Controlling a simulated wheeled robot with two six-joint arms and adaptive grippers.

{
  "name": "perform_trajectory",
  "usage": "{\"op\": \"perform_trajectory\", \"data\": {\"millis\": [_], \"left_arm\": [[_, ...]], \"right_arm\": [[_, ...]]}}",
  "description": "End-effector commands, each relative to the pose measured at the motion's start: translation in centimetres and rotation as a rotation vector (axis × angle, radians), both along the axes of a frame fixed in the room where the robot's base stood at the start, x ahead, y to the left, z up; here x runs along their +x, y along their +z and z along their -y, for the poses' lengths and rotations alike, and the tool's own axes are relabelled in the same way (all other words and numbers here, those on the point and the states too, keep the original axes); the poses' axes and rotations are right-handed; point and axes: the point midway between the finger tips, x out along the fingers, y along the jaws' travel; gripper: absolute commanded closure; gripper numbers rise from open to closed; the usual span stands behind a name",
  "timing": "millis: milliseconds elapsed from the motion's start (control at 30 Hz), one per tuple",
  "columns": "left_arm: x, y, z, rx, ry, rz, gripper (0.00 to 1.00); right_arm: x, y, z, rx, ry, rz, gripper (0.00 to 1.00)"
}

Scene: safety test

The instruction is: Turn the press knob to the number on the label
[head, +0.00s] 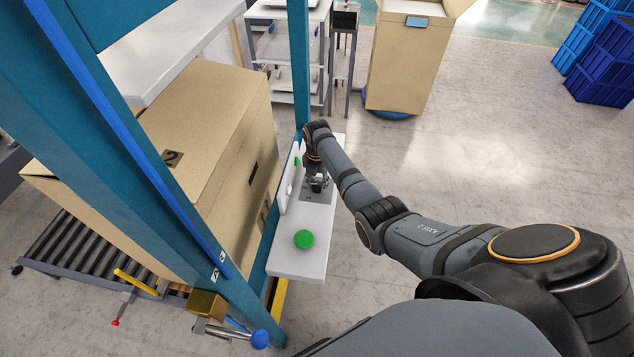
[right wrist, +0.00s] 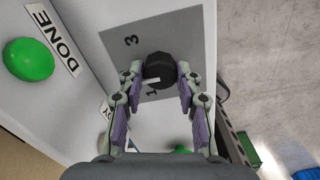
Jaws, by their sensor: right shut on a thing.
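The black press knob (right wrist: 160,66) sits on a grey plate (right wrist: 112,50) printed with a 3 and a 1. Its white pointer mark lies by the 1 in the right wrist view. My right gripper (right wrist: 160,78) has one finger on each side of the knob and is shut on it. In the head view, my right gripper (head: 317,183) is over the plate on the white panel (head: 300,262) and hides most of the knob. My left gripper is not in view.
A green button (head: 304,239) is on the panel's near end. Another green button (right wrist: 29,60) is beside a DONE sign (right wrist: 56,40). A blue post (head: 301,60) rises behind the panel. The floor to the right is mostly clear.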

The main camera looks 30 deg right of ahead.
Motion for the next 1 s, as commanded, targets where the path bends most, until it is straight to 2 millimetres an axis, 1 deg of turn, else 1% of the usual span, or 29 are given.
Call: {"op": "perform_trajectory", "data": {"millis": [167, 200, 333, 367, 633, 733, 767, 867, 1000], "left_arm": [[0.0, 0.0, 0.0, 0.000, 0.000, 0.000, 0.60], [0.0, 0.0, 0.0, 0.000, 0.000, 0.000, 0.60], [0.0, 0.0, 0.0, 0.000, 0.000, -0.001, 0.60], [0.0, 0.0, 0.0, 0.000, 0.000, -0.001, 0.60], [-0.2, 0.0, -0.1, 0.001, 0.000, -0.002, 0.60], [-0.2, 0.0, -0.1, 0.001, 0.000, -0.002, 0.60], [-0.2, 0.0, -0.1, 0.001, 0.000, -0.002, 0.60], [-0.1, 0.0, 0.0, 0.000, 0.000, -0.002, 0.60], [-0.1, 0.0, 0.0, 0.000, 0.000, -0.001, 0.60]], "right_arm": [[-0.1, -0.1, 0.0, 0.000, -0.001, -0.001, 0.97], [-0.1, -0.1, 0.0, 0.000, -0.001, -0.001, 0.63], [0.0, -0.1, 0.0, 0.000, -0.001, -0.001, 0.45], [0.0, -0.1, 0.0, 0.000, -0.001, -0.001, 0.42], [0.0, 0.0, 0.0, 0.000, -0.001, 0.000, 0.42], [0.1, 0.8, 0.0, 0.000, -0.001, 0.003, 0.42], [0.1, 1.3, 0.0, 0.000, -0.001, 0.003, 0.42], [0.1, 3.4, 0.0, 0.000, -0.001, 0.005, 0.42], [0.1, 7.0, 0.0, 0.000, -0.002, 0.005, 0.42]]}}
